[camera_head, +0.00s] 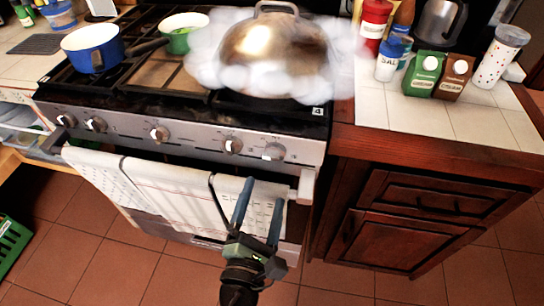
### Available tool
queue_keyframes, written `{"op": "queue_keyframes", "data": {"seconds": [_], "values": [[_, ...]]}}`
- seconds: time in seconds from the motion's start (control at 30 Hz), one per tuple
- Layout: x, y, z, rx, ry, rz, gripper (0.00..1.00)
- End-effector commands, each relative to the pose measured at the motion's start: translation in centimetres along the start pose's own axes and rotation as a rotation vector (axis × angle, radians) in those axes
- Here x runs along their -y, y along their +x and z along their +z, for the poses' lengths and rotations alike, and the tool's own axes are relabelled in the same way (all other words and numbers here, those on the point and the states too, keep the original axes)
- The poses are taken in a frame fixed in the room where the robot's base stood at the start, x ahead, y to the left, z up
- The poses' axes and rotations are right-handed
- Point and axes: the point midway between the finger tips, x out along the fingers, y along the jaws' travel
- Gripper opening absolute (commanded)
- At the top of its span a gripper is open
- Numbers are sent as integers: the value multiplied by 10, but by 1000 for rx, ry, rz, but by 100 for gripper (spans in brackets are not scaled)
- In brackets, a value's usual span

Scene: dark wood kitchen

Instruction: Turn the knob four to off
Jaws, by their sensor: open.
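The stove front (190,140) carries a row of several round knobs. The rightmost knob (273,151) looks large and pale. Another knob (233,146) sits just left of it, and a middle knob (159,134) is farther left. No knob numbers are readable. A "4" label (318,111) marks the cooktop's front right corner. A metal domed lid or pot (272,45) stands on the right burners amid thick white steam. My gripper (264,190) is open and empty, with blue fingers pointing up toward the stove, below and apart from the two right knobs.
Towels (160,190) hang over the oven handle (305,185) behind and left of my gripper. A blue pot (92,48) and a green pot (184,36) stand on the left burners. Bottles and cartons (424,72) stand on the right counter. Tiled floor (340,290) is clear in front.

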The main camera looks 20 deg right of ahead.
Motion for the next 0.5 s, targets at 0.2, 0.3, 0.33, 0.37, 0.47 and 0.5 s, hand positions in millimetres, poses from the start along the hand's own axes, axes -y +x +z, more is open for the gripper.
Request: {"op": "queue_keyframes", "data": {"seconds": [0.2, 0.3, 0.33, 0.37, 0.47, 0.5], "values": [[-1, 47, 2, 3, 2, 0, 87], [-1, 65, 2, 3, 2, 1, 87], [-1, 69, 1, 3, 3, 0, 87], [-1, 74, 2, 3, 3, 1, 87], [-1, 85, 1, 2, 3, 1, 87], [0, 88, 1, 1, 2, 0, 87]]}}
